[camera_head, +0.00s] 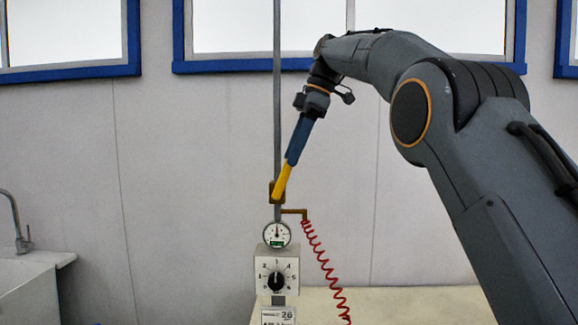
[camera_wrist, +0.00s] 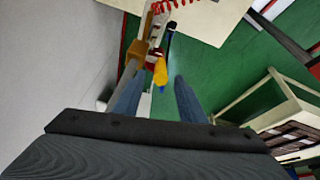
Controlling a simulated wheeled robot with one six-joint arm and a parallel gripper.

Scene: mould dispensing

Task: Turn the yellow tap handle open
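The yellow tap handle (camera_head: 282,180) slants up and to the right from a brass tap body (camera_head: 276,197) on a thin grey vertical pipe. My gripper (camera_head: 291,160) comes down from the upper right, and its blue fingers overlap the handle's upper end in the head view. In the wrist view my gripper (camera_wrist: 160,79) has its two blue fingers apart. The yellow handle (camera_wrist: 161,72) shows between and just beyond the fingertips, with a gap on both sides. The brass body (camera_wrist: 138,50) is by the left fingertip. Whether either finger touches the handle is unclear.
Below the tap are a round gauge (camera_head: 277,235) and a box with a black dial (camera_head: 276,280). A red coiled hose (camera_head: 322,262) hangs from the brass side outlet. A pale table (camera_head: 400,306) and a sink (camera_head: 25,275) stand along the wall. Space left of the pipe is clear.

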